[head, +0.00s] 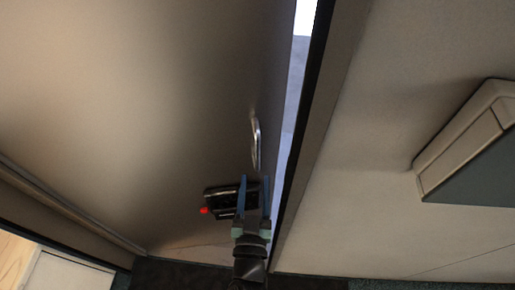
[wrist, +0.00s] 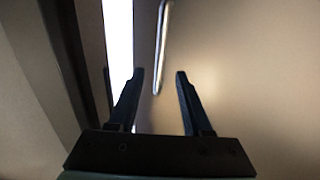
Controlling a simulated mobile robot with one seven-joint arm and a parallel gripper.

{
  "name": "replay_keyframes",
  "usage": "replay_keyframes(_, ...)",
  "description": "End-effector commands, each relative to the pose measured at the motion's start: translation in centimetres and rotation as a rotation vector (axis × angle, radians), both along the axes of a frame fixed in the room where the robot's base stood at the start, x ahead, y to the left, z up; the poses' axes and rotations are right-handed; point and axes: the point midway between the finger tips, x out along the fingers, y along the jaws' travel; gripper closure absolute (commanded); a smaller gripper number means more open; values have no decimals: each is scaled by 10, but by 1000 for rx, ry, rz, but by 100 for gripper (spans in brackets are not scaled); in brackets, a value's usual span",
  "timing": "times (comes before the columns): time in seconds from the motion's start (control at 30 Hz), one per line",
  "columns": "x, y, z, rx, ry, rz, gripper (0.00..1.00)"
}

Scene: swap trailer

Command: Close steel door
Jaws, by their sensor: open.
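The steel door (head: 150,100) fills the left of the head view, with a bright gap between its right edge and the dark frame (head: 305,120). A curved metal handle (head: 256,145) stands on the door near that edge. My gripper (head: 256,180) is open, its blue fingers pointing up just below the handle. In the wrist view the door (wrist: 250,70) is on the right. The handle (wrist: 161,50) runs down ahead of and between the open fingertips (wrist: 160,75).
A pale wall (head: 380,150) lies right of the frame, with a protruding boxy fixture (head: 470,150) at far right. A dark latch-like box with a red light (head: 222,202) is beside my gripper, partly behind it. A light wooden surface (head: 15,255) shows at lower left.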

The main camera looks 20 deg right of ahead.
Motion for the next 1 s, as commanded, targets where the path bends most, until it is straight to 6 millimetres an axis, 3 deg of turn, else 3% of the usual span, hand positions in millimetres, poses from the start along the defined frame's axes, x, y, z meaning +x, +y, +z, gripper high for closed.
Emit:
replay_keyframes(0.2, 41, -15, 2, -2, -2, 1, 50)
replay_keyframes(0.5, 78, -28, 0, 0, -1, 1, 50)
replay_keyframes(0.93, 86, -31, 0, 0, 1, 1, 50)
replay_keyframes(1.0, 86, -31, 0, 0, 0, 1, 61)
